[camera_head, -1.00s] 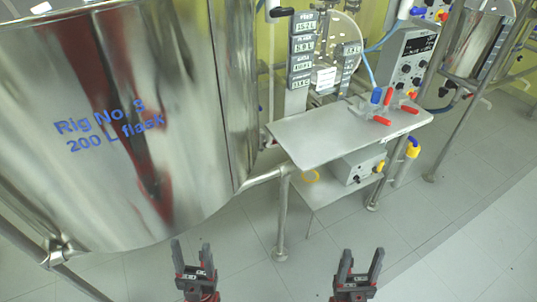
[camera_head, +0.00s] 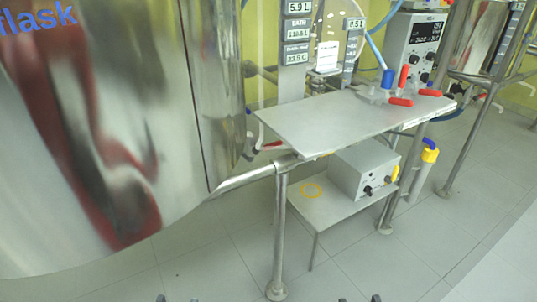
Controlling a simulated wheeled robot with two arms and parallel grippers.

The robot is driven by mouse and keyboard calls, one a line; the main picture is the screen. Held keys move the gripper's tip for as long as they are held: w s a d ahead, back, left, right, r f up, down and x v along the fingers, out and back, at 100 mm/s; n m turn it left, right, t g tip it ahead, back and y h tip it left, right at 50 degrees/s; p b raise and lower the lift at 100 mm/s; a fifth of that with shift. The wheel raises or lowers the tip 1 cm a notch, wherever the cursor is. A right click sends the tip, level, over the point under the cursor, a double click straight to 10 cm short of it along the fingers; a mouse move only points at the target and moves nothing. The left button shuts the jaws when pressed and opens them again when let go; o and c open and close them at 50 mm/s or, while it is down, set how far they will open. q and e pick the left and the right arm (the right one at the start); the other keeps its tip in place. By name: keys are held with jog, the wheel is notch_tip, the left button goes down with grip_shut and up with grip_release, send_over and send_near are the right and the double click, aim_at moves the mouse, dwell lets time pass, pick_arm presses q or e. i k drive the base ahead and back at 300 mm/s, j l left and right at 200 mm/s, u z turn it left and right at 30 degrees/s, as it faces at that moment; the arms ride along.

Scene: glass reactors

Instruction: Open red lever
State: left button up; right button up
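Several red levers are in view. One stands upright on the valve block at the back of the metal shelf (camera_head: 403,77), and two lie low beside it, a front one (camera_head: 401,101) and a right one (camera_head: 430,92). Another small red lever (camera_head: 273,144) shows low behind the shelf's left edge, next to the big steel vessel (camera_head: 120,150). Which lever the task means, I cannot tell. Only the fingertips of my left gripper (camera_head: 178,299) and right gripper (camera_head: 359,299) show at the bottom edge. Each pair stands apart, with nothing visible between, far from the levers.
A blue-capped valve part (camera_head: 388,79) stands beside the levers. A grey box (camera_head: 363,170) sits on a lower shelf (camera_head: 325,205) with a yellow ring. Metal legs (camera_head: 280,235) stand on the tiled floor. A control unit (camera_head: 413,45) is behind. Floor in front is open.

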aim_at(256, 150)
jog(key=i+l, duration=0.1)
jog(key=i, duration=0.15)
jog(key=i+l, duration=0.2)
jog(key=l, duration=0.15)
jog(key=i+l, duration=0.2)
jog(key=l, duration=0.15)
jog(key=i+l, duration=0.15)
jog(key=l, duration=0.2)
jog(key=i+l, duration=0.2)
jog(key=l, duration=0.15)
jog(key=i+l, duration=0.2)
jog(key=l, duration=0.15)
jog(key=i+l+u, duration=0.1)
jog(key=l, duration=0.25)
jog(key=i, duration=0.1)
